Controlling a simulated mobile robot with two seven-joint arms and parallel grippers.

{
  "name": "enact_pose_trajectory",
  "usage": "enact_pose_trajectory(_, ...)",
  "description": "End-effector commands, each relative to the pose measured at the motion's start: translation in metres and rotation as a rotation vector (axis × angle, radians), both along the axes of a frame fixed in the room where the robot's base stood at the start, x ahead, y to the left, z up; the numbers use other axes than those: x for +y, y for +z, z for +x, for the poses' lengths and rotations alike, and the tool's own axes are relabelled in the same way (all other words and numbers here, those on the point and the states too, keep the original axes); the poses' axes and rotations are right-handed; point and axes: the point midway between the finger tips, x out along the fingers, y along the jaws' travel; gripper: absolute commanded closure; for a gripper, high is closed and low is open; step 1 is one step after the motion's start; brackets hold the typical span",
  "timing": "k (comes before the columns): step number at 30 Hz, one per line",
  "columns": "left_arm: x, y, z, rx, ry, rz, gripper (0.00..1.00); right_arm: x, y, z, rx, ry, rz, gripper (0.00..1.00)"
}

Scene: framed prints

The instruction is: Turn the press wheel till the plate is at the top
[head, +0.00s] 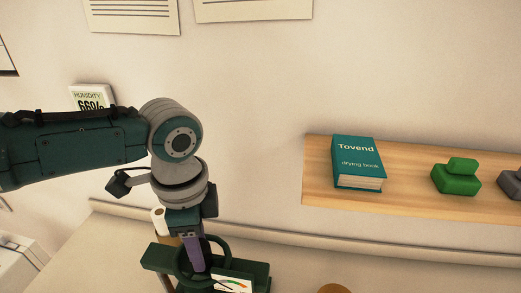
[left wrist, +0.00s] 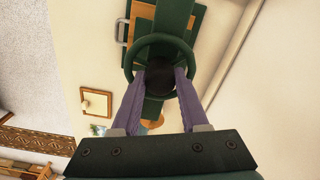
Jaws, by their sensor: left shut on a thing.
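The dark green press (head: 258,272) stands at the bottom of the head view, cut off by the lower edge. Its round green wheel (head: 229,258) sits on top and also shows in the left wrist view (left wrist: 128,62). My left gripper (head: 197,266) reaches down from above into the wheel. In the left wrist view its purple fingers (left wrist: 160,75) are shut on the dark hub at the wheel's middle, inside the ring. The plate cannot be made out, so its height cannot be told. My right gripper is out of view.
A wooden shelf (head: 400,207) on the right holds a teal book (head: 358,160), a green block-shaped object (head: 456,178) and a grey one (head: 511,184). A white roll (head: 158,217) stands behind the press. The counter right of the press looks mostly clear.

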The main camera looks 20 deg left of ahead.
Motion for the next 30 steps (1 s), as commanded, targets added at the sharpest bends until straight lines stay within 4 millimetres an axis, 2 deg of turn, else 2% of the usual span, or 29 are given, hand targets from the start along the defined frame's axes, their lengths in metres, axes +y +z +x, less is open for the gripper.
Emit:
enact_pose_trajectory(10, -0.001, 0.001, 0.0, 0.001, 0.001, -0.003, 1.0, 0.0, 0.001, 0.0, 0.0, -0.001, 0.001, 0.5)
enact_pose_trajectory(11, -0.001, 0.001, 0.0, 0.001, 0.001, -0.003, 0.54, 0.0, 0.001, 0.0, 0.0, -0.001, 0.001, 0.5)
enact_pose_trajectory(18, -0.001, 0.001, 0.0, 0.0, 0.0, -0.001, 0.27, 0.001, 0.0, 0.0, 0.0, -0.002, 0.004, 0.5)
enact_pose_trajectory(26, 0.0, 0.001, 0.0, -0.001, 0.0, -0.001, 0.26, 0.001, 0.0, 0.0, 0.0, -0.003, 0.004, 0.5)
enact_pose_trajectory(30, 0.0, 0.012, 0.001, -0.002, -0.002, -0.001, 0.26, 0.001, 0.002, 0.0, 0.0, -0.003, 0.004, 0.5)
